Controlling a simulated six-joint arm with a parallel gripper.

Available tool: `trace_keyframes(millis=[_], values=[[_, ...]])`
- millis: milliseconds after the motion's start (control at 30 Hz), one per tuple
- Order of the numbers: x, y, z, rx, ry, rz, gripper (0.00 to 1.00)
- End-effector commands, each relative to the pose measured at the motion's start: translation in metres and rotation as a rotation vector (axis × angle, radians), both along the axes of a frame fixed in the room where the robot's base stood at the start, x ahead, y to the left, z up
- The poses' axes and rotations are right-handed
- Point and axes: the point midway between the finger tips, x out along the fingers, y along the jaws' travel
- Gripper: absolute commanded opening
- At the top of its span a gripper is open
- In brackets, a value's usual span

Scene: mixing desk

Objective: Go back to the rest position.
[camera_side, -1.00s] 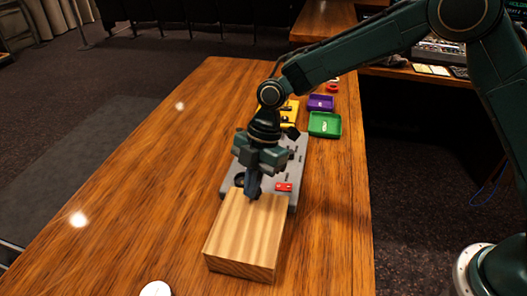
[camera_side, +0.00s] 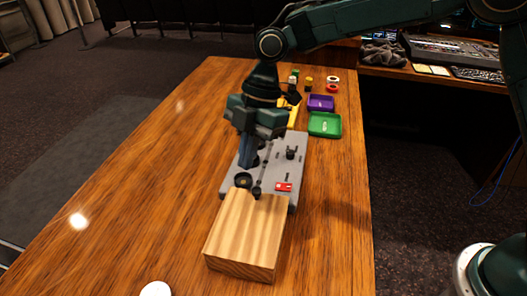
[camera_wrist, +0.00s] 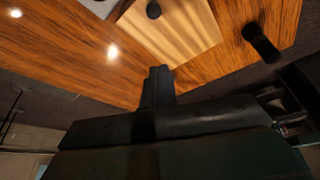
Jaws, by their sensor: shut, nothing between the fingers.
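My gripper (camera_side: 247,164) is shut and empty, pointing down above the left side of the grey panel (camera_side: 228,187). In the wrist view, the shut fingers of my gripper (camera_wrist: 158,84) show dark in the middle. The wooden block (camera_side: 248,232) lies at the near end of the panel. It also shows in the wrist view (camera_wrist: 180,35), with a dark knob near its edge. The panel carries a round black part (camera_side: 243,180), a red part (camera_side: 283,187) and a dark upright part (camera_side: 291,153). My gripper hides some of the panel.
A green tray (camera_side: 325,123) and a purple tray (camera_side: 321,102) stand beyond the panel to the right. A yellow thing (camera_side: 294,115) is partly hidden by my arm. A white round thing (camera_side: 155,289) lies at the near edge. The table's left side is clear.

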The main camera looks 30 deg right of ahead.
Motion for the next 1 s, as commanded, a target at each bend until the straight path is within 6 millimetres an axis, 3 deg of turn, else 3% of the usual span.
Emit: trace_keyframes(millis=[567, 767, 1000], values=[[-0.002, -0.014, 0.021, -0.007, -0.005, -0.056, 0.0], [-0.012, -0.039, 0.048, -0.021, -0.016, -0.206, 0.0], [-0.035, -0.082, 0.083, -0.035, -0.031, -0.458, 0.0]])
